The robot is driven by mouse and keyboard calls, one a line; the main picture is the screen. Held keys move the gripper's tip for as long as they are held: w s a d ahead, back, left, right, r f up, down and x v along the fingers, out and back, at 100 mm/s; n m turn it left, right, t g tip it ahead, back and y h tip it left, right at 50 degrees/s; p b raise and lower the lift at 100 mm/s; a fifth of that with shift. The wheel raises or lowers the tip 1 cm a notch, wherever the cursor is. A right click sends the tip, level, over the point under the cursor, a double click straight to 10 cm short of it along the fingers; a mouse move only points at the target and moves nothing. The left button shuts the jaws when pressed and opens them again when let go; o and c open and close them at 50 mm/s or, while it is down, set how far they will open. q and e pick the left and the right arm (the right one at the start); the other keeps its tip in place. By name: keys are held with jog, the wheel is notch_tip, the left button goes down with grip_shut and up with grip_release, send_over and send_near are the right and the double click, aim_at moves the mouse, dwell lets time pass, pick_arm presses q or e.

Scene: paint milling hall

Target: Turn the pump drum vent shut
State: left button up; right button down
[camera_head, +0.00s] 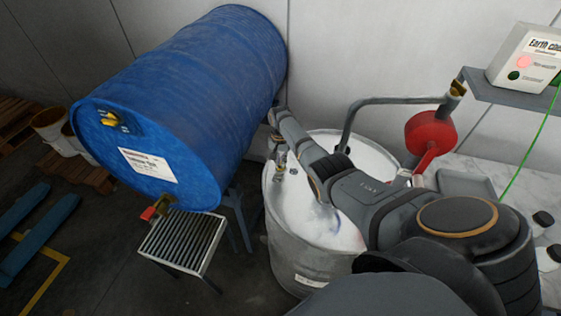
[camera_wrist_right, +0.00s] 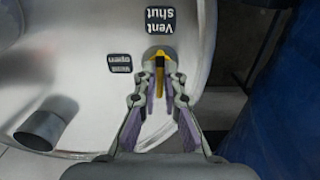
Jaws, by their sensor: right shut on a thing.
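The pump drum (camera_head: 312,240) is a pale metal drum with a whitish top, standing in the middle of the head view. In the right wrist view its top (camera_wrist_right: 90,70) carries a "Vent shut" label (camera_wrist_right: 160,21) and a smaller "Vent open" label (camera_wrist_right: 120,63). A yellow vent handle (camera_wrist_right: 159,62) sits just below the "Vent shut" label. My right gripper (camera_wrist_right: 164,80) is shut on this handle, fingers on either side of it. In the head view my right arm reaches across the drum top; its fingertips are hard to make out. My left gripper is not in view.
A large blue drum (camera_head: 190,95) lies on its side close to the left, with its own yellow fitting (camera_head: 110,118) and a red-handled tap (camera_head: 150,212) over a grate (camera_head: 183,241). A red pump part (camera_head: 428,135) and grey pipe (camera_head: 395,101) stand right.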

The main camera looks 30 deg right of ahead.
jog(key=c, duration=1.5)
grip_release()
jog(key=shift+r, duration=0.1)
jog(key=shift+o, duration=0.2)
notch_tip(320, 180, up, 12)
